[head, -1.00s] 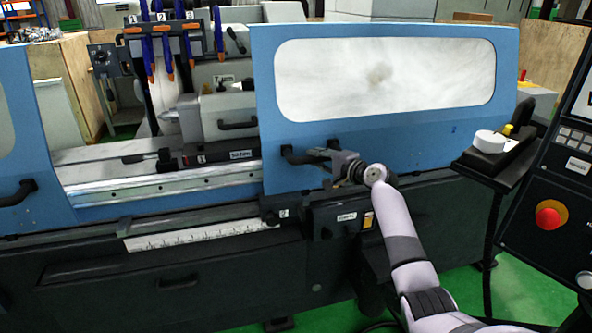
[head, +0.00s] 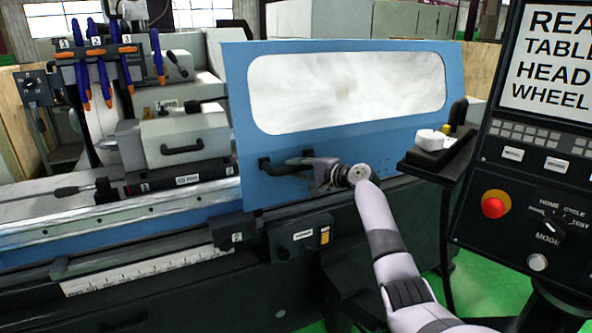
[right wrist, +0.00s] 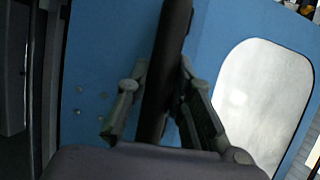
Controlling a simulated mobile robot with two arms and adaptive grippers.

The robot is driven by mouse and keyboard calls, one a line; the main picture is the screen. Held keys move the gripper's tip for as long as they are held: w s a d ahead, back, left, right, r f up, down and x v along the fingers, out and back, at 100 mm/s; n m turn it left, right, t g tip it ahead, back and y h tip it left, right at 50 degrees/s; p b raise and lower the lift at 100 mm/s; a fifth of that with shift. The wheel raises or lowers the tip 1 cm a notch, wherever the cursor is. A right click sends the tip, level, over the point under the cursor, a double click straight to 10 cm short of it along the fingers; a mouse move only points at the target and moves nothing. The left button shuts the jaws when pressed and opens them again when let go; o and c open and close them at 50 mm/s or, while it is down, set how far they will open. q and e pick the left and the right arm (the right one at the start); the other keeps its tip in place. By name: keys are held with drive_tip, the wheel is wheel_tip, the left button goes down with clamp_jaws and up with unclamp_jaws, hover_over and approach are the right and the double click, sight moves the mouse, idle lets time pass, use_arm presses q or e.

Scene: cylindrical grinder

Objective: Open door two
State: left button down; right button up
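Door two, a blue sliding door (head: 345,155) with a large clouded window, stands at the middle right in the head view; a "2" label (head: 237,237) is on the machine below its left edge. Its black bar handle (head: 285,168) is low on the left part. My right gripper (head: 322,172) is at the handle's right part. In the right wrist view, the dark handle (right wrist: 165,70) runs between the two fingers (right wrist: 160,115), which are closed about it; the exact contact is partly hidden. My left gripper is not in view.
Left of the door the machine is exposed, with a grey headstock (head: 180,138), a table rail (head: 120,222) and blue-orange coolant nozzles (head: 100,80). A control panel with a red button (head: 495,204) and a small shelf (head: 437,160) stand close on the right.

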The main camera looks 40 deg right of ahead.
drive_tip(key=o, duration=0.4)
drive_tip(key=shift+d, duration=0.15)
drive_tip(key=v, duration=1.2)
